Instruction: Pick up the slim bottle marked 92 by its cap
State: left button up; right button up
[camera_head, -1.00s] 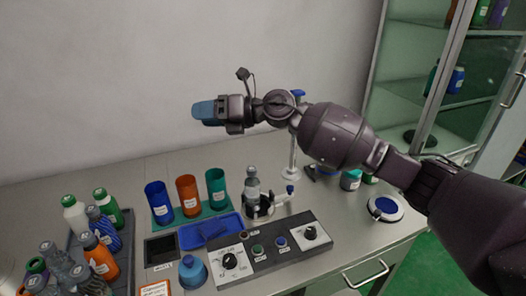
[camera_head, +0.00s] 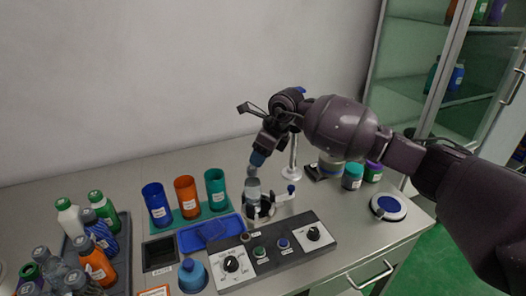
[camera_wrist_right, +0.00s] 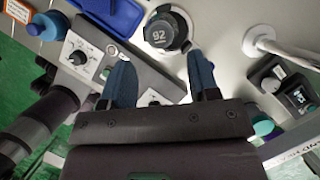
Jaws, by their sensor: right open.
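The slim bottle (camera_head: 253,188) stands upright in a ring-shaped fixture behind the control panel. In the right wrist view its dark grey cap (camera_wrist_right: 160,36) shows from above with the number 92 on it. My right gripper (camera_head: 257,159) points down just above the cap in the head view. In the right wrist view the two blue fingers of the right gripper (camera_wrist_right: 161,72) are apart with nothing between them, and the cap lies beyond their tips. My left gripper is in neither view.
The control panel (camera_head: 285,258) with knobs and buttons is in front of the fixture. A blue tray (camera_head: 190,242) and blue, orange (camera_head: 188,197) and teal cups stand to the left. A white stand (camera_head: 291,172) is close behind on the right. Bottles crowd a tray at far left.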

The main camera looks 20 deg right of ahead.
aim_at(253, 168)
jog(key=b+x, duration=0.1)
jog(key=x, duration=0.2)
jog(key=shift+f+b, duration=0.35)
jog(key=b+x, duration=0.1)
jog(key=x, duration=0.2)
jog(key=shift+w+a+f+b, duration=0.25)
jog(key=shift+f+b, duration=0.15)
jog(key=shift+f, duration=0.05)
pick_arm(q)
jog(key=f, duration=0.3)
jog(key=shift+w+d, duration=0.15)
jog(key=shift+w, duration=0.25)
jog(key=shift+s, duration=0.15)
pick_arm(e)
jog(key=c, duration=0.8)
jog(key=shift+o, duration=0.2)
jog(key=shift+r, duration=0.15)
